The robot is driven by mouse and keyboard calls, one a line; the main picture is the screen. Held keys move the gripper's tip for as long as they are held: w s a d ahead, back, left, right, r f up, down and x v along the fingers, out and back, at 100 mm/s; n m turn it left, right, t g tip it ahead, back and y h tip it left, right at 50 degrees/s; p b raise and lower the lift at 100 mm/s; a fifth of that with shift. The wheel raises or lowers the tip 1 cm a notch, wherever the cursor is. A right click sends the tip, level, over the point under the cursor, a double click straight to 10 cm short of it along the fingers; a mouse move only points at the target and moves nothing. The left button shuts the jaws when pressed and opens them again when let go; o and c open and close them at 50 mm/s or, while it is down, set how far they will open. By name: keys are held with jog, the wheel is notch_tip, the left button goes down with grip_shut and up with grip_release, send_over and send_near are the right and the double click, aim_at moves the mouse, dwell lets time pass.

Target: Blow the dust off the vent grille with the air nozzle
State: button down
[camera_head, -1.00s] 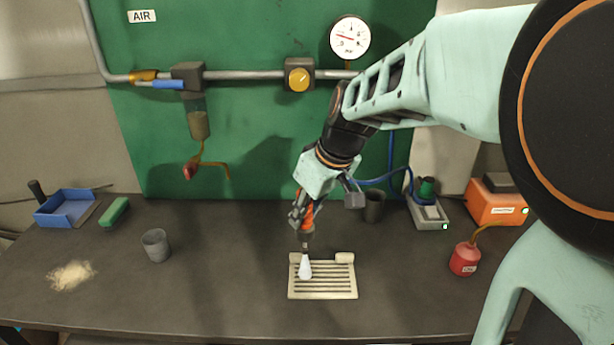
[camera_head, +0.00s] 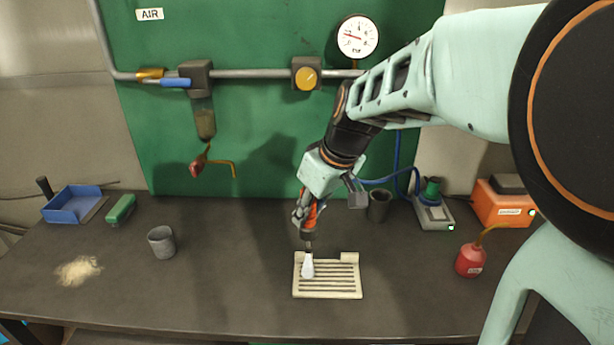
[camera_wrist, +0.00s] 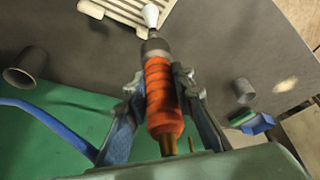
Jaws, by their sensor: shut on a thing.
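My gripper (camera_head: 309,213) is shut on the orange air nozzle (camera_wrist: 163,98), whose ribbed body shows between the fingers in the wrist view. The nozzle's dark front end points down at the cream vent grille (camera_head: 328,290), which lies flat on the bench. A white teardrop shape (camera_head: 308,267) extends from the nozzle end over the grille's upper left slats. I cannot tell whether it is a tip or an air jet, or whether it touches the slats. The grille also shows at the top of the wrist view (camera_wrist: 125,10). No dust can be made out on the slats.
A grey cup (camera_head: 161,243) and a beige dust pile (camera_head: 78,270) are at left, with a blue dustpan (camera_head: 72,203) and green block (camera_head: 121,209) behind. A dark cup (camera_head: 379,206) stands behind the grille; a red oil can (camera_head: 469,260) is at right.

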jog(key=shift+r, duration=0.1)
jog(key=shift+r+p, duration=1.95)
jog(key=shift+r, duration=1)
jog(key=shift+w, duration=0.1)
